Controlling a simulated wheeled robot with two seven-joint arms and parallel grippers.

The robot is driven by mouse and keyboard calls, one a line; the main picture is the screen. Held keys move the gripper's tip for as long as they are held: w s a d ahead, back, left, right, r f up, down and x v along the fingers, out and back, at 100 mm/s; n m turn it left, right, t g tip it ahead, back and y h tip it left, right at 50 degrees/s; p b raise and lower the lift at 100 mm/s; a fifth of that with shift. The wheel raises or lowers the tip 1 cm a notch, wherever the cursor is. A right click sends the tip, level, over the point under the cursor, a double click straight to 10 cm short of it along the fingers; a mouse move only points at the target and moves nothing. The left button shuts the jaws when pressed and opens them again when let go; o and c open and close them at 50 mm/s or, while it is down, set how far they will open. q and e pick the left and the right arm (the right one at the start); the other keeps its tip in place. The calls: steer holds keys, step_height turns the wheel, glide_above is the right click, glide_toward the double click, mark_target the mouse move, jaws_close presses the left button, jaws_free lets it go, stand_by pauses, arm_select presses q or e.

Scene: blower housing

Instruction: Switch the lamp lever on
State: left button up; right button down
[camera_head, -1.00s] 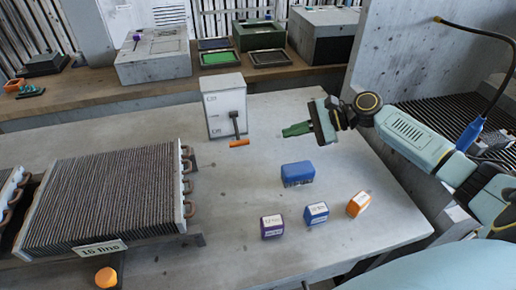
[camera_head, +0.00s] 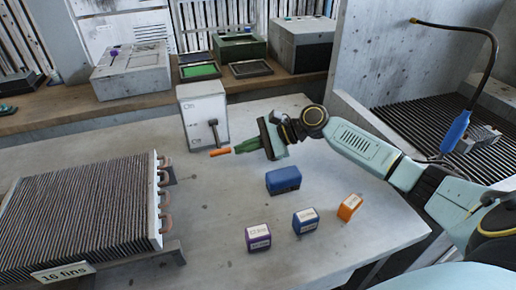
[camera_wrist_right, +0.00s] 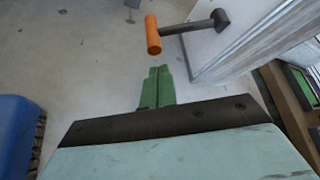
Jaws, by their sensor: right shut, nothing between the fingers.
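The lamp switch is a pale upright box (camera_head: 195,122) on the table, with small lettering on its front that I cannot read surely. Its lever has a dark arm (camera_head: 214,132) that slopes down and out to an orange handle (camera_head: 220,152). My right gripper (camera_head: 237,150) is shut and empty, with its green fingertips just right of the orange handle. In the right wrist view the fingertips (camera_wrist_right: 158,70) lie just short of the handle (camera_wrist_right: 152,35), with a small gap in the picture. My left gripper is out of view.
A blue box (camera_head: 283,180) and small purple, blue and orange boxes (camera_head: 306,220) stand on the table nearer me. A finned block (camera_head: 80,215) with copper pipes fills the left. A bench (camera_head: 130,98) with instruments runs behind. The table between switch and finned block is clear.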

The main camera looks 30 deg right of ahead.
steer(key=shift+w+a+f, duration=0.1)
steer(key=shift+a+f, duration=0.15)
steer(key=shift+f, duration=0.15)
